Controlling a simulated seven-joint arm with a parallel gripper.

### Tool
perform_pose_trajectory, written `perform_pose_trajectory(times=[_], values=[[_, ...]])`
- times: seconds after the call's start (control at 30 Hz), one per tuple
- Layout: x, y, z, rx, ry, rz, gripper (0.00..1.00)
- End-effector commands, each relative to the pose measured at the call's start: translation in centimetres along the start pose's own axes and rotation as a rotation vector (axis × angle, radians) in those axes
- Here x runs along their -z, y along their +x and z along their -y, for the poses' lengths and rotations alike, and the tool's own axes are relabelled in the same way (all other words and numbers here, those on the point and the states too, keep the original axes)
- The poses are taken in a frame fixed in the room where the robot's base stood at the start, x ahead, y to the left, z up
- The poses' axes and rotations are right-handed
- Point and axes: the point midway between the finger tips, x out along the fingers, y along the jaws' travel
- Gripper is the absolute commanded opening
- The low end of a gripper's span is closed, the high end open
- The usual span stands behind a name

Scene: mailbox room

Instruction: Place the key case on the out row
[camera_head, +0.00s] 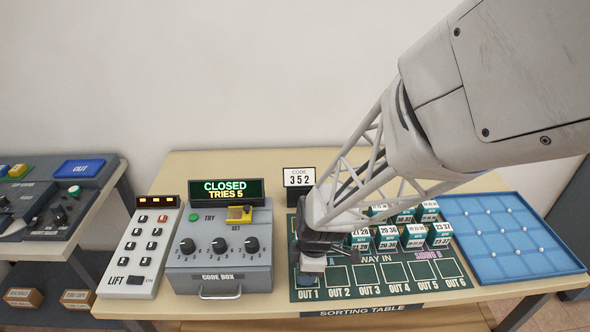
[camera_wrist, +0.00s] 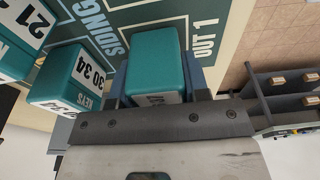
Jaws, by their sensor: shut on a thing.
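My gripper (camera_head: 310,268) is low at the OUT 1 square, at the left end of the out row (camera_head: 368,291) on the green sorting mat. In the wrist view, my gripper (camera_wrist: 160,85) is shut on a teal case (camera_wrist: 155,50), beside the OUT 1 lettering (camera_wrist: 206,38). Its label is mostly hidden, so I cannot confirm that it is the key case. The squares OUT 2 to OUT 6 look empty.
Several numbered teal-and-white cases (camera_head: 412,236) stand on the mat to the right and behind. A code box (camera_head: 219,262) reading CLOSED, TRIES 5 stands left of my gripper. A blue tray (camera_head: 508,240) lies at the right.

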Motion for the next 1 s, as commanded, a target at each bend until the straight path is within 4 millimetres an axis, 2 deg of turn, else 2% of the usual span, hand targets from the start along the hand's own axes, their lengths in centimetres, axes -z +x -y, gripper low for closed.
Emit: perform_pose_trajectory(times=[0.17, 0.2, 0.37, 0.77, 1.0], values=[[0.0, 0.3, 0.0, 0.000, 0.000, 0.000, 0.17], [0.0, 0.3, 0.0, 0.000, 0.000, 0.000, 0.44], [0.0, 0.3, 0.0, 0.000, 0.000, 0.000, 0.68], [0.0, 0.0, 0.0, 0.000, 0.000, 0.000, 0.68], [0.0, -1.7, -0.1, -0.002, 0.000, -0.001, 0.68]])
